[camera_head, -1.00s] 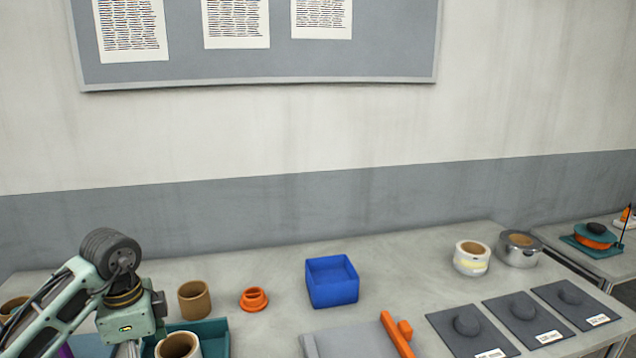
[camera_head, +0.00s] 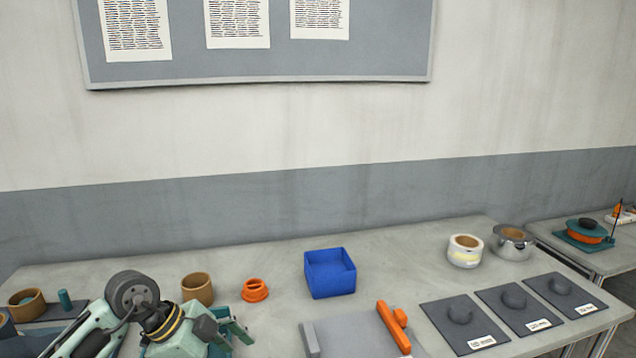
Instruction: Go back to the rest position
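My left arm comes in from the lower left. Its dark wrist joint and pale green wrist end stand low over the left part of the table (camera_head: 275,270). The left gripper (camera_head: 230,333) is at the bottom edge of the view, over the teal tray area, and its fingers are too cut off and overlapped to tell whether they are open or shut. I see nothing clearly held. My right arm and gripper are out of view.
Near the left arm stand a brown ring (camera_head: 197,289) and an orange spool (camera_head: 254,290). A blue bin (camera_head: 330,274) is mid-table. A grey plate with an orange bar (camera_head: 393,327), several dark pads, a white roll (camera_head: 464,252) and a silver roll (camera_head: 511,243) are right.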

